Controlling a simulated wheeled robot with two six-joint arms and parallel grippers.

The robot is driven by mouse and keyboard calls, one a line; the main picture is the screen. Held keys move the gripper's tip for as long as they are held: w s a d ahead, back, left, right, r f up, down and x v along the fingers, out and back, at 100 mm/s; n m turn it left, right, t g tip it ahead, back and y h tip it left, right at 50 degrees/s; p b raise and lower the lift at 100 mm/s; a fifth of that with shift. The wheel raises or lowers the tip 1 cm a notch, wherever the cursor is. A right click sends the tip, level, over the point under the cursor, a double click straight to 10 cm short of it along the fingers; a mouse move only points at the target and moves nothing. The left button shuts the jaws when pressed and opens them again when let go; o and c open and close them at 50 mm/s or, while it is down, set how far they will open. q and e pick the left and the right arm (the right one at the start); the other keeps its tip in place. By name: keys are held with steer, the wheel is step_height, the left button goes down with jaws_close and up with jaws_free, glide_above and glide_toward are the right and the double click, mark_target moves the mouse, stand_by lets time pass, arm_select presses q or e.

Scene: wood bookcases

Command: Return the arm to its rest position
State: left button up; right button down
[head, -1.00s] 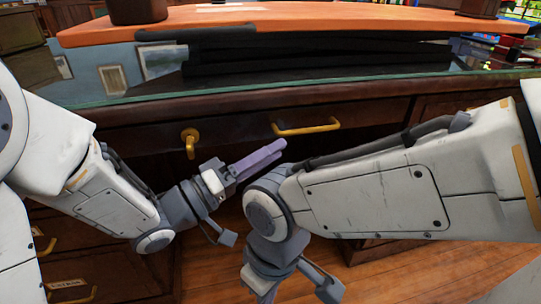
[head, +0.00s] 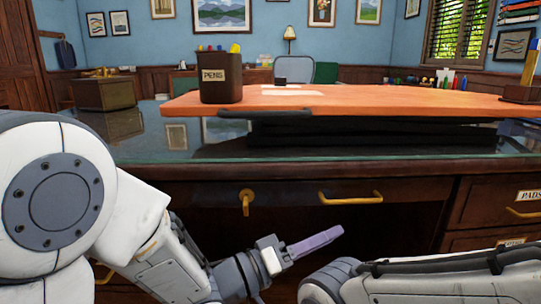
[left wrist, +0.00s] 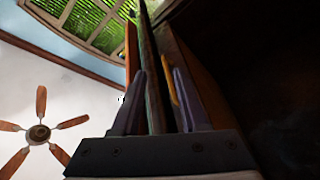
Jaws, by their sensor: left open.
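My left gripper (head: 338,232) is in front of the dark wooden desk (head: 290,172), below its glass top and just under the middle drawer's brass handle (head: 351,198). Its purple-grey fingers point right and slightly up in the head view. In the left wrist view the gripper (left wrist: 158,85) is open, with two separate fingers and nothing held between them. The desk's edge shows behind the fingers there. My right arm (head: 430,280) shows only in part at the bottom right of the head view, and its gripper is out of frame.
An orange board (head: 400,101) lies raised over the desk, bearing a brown PENS cup (head: 221,80). A brass key or knob (head: 246,200) sticks out of the desk front. Drawers with brass handles (head: 525,212) are at the right. A ceiling fan (left wrist: 39,133) shows in the wrist view.

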arm_select(q)
steer(key=s+a+f+m+g+y+p, duration=0.1)
steer(key=s+a+f+m+y+p, duration=0.15)
steer(key=a+y+p, duration=0.85)
steer(key=s+a+r+m+g+y+p, duration=0.25)
steer(key=s+g+y, duration=0.35)
steer(key=s, duration=0.9)
step_height(320, 180, up, 37)
steer(key=s+g+p, duration=0.1)
steer(key=p, duration=3.6)
steer(key=shift+a+p, duration=0.4)
